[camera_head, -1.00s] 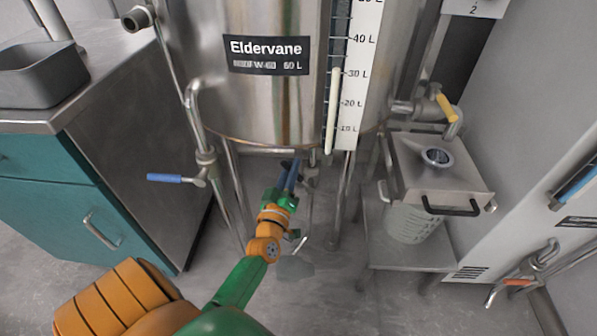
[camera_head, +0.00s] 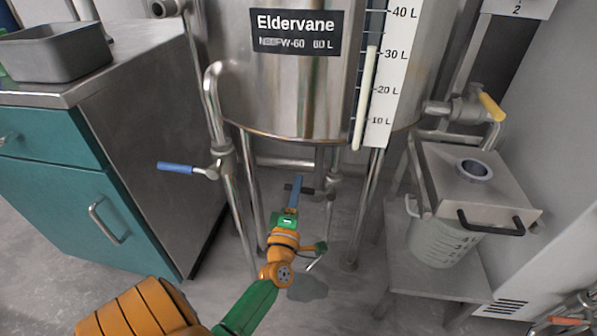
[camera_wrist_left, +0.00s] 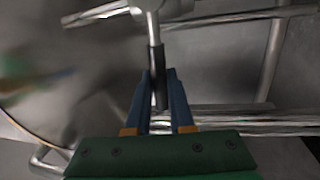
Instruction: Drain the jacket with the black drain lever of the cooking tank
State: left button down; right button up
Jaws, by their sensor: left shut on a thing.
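The cooking tank (camera_head: 290,90) is a steel vessel labelled Eldervane, standing on metal legs. Below it, the black drain lever (camera_head: 306,190) shows beside a steel valve on a thin pipe. My left gripper (camera_head: 296,186) reaches under the tank and is shut on this lever. In the left wrist view the black lever (camera_wrist_left: 157,62) lies between the two blue fingers of the gripper (camera_wrist_left: 160,84), below the steel valve body. The fingers partly hide the lever. My right gripper is in neither view.
A blue-handled valve (camera_head: 177,167) is on the pipe at left, near a teal cabinet (camera_head: 70,200). A yellow-handled valve (camera_head: 490,106) is above a lidded container (camera_head: 470,185) on a low stand. A darker patch (camera_head: 307,288) shows on the floor.

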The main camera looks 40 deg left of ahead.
pick_arm(q)
jog(key=shift+f+n+y+b, duration=0.3)
jog(key=shift+f+n+y, duration=0.15)
jog(key=shift+n, duration=0.25)
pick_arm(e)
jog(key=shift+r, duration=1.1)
pick_arm(q)
jog(key=c, duration=0.8)
grip_release()
jog(key=shift+h, duration=0.25)
jog(key=shift+s+d, duration=0.15)
jog(key=shift+s, duration=0.15)
jog(key=v, duration=0.6)
jog(key=shift+p, duration=0.45)
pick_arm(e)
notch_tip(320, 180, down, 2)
